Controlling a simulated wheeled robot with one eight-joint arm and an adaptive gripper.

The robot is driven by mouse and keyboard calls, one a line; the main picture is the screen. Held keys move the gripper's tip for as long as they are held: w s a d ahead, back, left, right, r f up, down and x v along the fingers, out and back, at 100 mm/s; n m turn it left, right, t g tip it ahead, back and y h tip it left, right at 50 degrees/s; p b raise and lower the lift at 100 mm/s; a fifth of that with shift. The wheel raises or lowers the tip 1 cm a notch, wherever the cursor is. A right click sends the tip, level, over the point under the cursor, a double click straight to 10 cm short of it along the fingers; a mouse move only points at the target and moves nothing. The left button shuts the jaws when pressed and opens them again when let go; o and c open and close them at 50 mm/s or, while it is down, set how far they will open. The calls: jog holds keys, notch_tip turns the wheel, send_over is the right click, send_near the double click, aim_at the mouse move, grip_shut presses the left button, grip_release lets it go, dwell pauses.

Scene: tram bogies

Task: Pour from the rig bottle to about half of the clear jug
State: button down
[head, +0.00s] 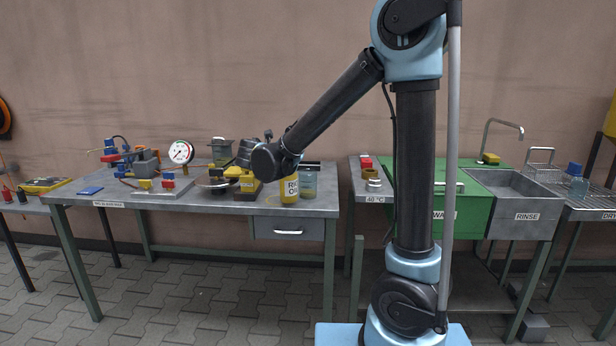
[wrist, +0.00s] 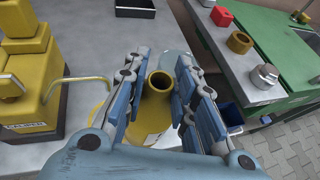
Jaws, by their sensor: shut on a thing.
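The yellow rig bottle (head: 291,189), labelled "RIG OIL", stands upright near the right end of the grey bench. In the wrist view its open neck (wrist: 158,83) points up between the fingers of my gripper (wrist: 160,68). My gripper is shut on the bottle. I cannot tell whether the bottle's base touches the bench. The clear jug (head: 308,184) is just right of the bottle and partly behind it. In the wrist view only a pale part of it (wrist: 174,57) shows beyond the neck. Its fill level cannot be made out.
A yellow machine (wrist: 28,85) with a wire handle is close left of my gripper. A black tray (wrist: 134,9) lies beyond. A pressure gauge rig (head: 180,152) stands farther left.

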jog(key=shift+r, duration=2.3)
